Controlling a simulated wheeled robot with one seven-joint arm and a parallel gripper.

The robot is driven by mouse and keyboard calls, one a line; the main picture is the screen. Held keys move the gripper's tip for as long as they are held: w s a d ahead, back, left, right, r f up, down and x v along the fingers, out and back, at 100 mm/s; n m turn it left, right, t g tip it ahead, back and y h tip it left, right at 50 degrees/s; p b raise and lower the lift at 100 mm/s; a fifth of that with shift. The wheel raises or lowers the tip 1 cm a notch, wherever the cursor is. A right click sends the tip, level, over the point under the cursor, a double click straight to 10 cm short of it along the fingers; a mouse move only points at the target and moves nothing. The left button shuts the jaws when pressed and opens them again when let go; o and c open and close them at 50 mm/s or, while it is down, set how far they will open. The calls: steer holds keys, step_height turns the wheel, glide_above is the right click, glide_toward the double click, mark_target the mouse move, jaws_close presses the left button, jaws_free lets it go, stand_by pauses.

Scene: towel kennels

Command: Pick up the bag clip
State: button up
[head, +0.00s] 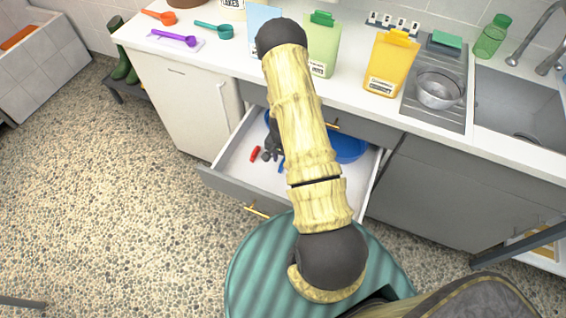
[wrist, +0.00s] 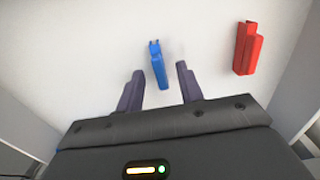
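Two small items lie on the white drawer floor, and either could be the bag clip; I cannot tell which. A slim blue clip-like piece (wrist: 158,66) lies between and just ahead of the fingertips of my gripper (wrist: 160,70). A red, long, stepped piece (wrist: 248,48) lies to the right, outside the fingers. In the head view the red piece (head: 255,154) shows at the left of the drawer, and a bit of blue (head: 281,165) shows beside my arm. My gripper is open, with nothing held. My arm hides much of the drawer in the head view.
The open drawer (head: 222,178) has walls close around my gripper. A large blue item (head: 350,147) sits in its right part. The counter (head: 235,62) above holds scoops, a green container (head: 323,45), a yellow container (head: 391,62) and a metal bowl (head: 438,90).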

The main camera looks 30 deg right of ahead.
steer(key=shift+f, duration=1.4)
jaws_close()
